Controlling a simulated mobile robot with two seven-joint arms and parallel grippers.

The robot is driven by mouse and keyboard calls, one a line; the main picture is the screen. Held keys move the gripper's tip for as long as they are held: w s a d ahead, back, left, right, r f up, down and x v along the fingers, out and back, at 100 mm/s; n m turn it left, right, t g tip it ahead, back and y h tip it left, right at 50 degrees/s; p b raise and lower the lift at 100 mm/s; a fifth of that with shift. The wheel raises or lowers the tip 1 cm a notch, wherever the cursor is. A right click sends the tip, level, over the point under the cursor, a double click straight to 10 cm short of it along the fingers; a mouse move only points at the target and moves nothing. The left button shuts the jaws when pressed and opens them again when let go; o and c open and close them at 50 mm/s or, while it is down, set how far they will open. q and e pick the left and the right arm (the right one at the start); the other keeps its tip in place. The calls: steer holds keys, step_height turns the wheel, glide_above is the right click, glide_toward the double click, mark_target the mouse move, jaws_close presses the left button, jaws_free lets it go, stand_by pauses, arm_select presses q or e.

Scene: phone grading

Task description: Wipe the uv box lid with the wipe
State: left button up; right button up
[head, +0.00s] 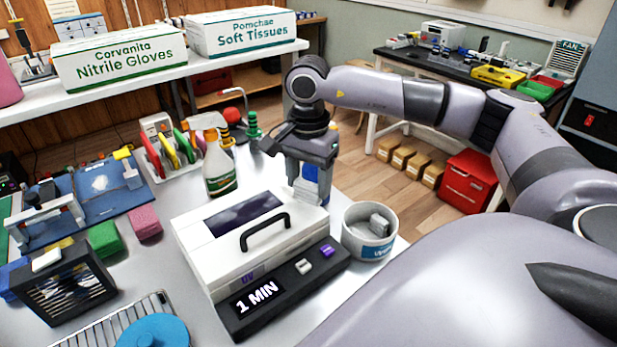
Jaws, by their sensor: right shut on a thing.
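The UV box (240,244) stands on the table in the middle of the head view, white, with its lid (200,234) closed. The lid has a dark window and a black handle. My right gripper (308,196) points down at the box's far right corner, shut on what appears to be the wipe. The wipe is mostly hidden by the fingers; a blue patch shows between them. I cannot tell whether it touches the lid. My left gripper is not in view.
A white tub (368,246) with a grey thing inside stands right of the box. A spray bottle (217,165) stands behind it. A dark panel reading "1 MIN" (258,299) is along its front. Pink (145,223) and green blocks and a dark rack (65,283) lie left.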

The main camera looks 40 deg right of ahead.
steer(key=shift+f+b, duration=0.6)
steer(key=shift+f, duration=0.2)
steer(key=shift+w, duration=0.1)
